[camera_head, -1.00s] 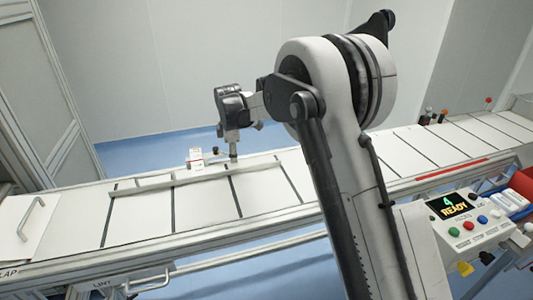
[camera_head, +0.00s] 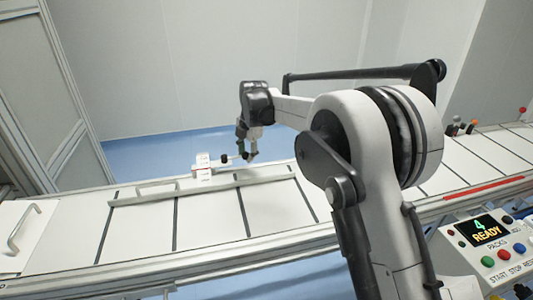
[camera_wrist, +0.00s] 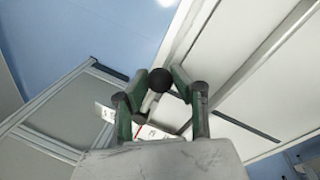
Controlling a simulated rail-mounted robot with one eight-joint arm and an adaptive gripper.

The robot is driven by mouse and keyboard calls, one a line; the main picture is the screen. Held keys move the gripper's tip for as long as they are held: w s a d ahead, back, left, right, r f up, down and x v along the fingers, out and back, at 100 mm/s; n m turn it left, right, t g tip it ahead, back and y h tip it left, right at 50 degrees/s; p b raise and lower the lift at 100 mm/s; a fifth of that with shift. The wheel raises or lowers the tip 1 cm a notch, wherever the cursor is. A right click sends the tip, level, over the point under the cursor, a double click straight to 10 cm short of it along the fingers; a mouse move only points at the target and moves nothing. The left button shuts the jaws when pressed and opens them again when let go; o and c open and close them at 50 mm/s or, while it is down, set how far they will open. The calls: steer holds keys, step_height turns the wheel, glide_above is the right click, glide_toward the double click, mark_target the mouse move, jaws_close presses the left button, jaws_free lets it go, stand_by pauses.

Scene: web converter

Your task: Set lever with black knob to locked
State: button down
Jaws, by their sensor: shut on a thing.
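The lever's round black knob (camera_wrist: 160,79) shows between the two fingertips of my gripper (camera_wrist: 161,84) in the wrist view. Its pale rod (camera_wrist: 147,103) runs down from the knob between the fingers. My gripper is shut on the knob; it also shows in the head view (camera_head: 247,157), low at the far side of the conveyor. There, the lever's white block with red marks (camera_head: 203,168) stands just left of my gripper, with a dark round part (camera_head: 224,158) beside it. My fingers hide the knob in the head view. No lock marking is readable.
A long rail (camera_head: 205,187) lies over the white conveyor panels (camera_head: 210,222) in front of the lever. A control panel reading "4 READY" (camera_head: 483,232) stands at the right. A handle (camera_head: 24,228) is at left.

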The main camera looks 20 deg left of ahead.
steer(key=shift+w, duration=0.1)
stand_by(0.3)
steer(key=c, duration=1.4)
jaws_free()
steer(key=shift+c, duration=0.2)
step_height(320, 180, up, 12)
steer(key=d, duration=0.2)
steer(key=shift+s, duration=0.4)
